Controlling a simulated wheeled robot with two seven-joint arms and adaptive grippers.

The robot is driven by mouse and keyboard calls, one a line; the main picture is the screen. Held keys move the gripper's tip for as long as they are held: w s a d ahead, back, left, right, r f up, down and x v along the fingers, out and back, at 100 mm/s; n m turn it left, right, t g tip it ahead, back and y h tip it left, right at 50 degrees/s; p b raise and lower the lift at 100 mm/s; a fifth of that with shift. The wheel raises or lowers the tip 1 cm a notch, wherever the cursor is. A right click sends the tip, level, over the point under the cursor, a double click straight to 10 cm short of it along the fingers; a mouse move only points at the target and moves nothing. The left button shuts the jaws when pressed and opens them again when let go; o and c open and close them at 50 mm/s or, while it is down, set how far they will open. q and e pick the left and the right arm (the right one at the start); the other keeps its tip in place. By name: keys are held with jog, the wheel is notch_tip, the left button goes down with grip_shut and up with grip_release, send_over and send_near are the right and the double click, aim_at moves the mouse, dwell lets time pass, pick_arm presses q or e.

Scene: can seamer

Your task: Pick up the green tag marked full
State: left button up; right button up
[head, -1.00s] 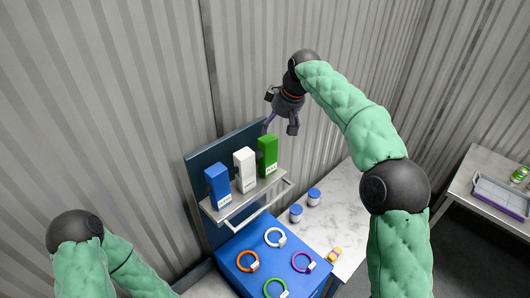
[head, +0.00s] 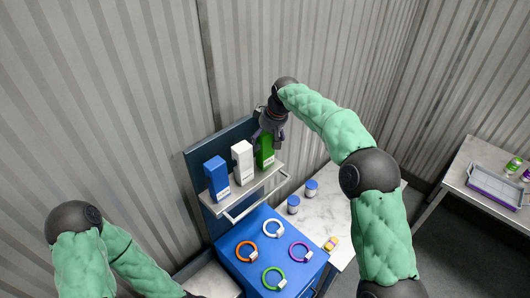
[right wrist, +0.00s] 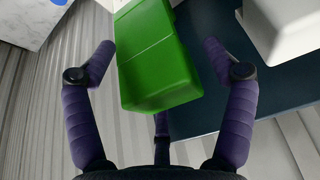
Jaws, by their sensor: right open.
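A green block (head: 266,158) with a pale label stands at the right end of a row on the wall shelf (head: 240,192); the label's writing is too small to read. My right gripper (head: 266,138) is at its top, coming from above. In the right wrist view the green block (right wrist: 155,60) lies between the spread purple fingers of my right gripper (right wrist: 158,48), with gaps visible on both sides. A green ring (head: 274,279) with a small white label lies on the blue cabinet top. My left arm shows at lower left, its gripper out of view.
A white block (head: 242,163) and a blue block (head: 216,180) stand left of the green one. A rail (head: 257,197) runs along the shelf front. Orange, white and purple rings lie on the blue cabinet (head: 240,262). Two blue-lidded jars (head: 311,188) stand on the marble counter.

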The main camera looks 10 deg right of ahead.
jog(key=shift+s, duration=0.1)
jog(key=c, duration=1.4)
jog(key=shift+s, duration=0.15)
grip_shut()
jog(key=shift+r, duration=0.1)
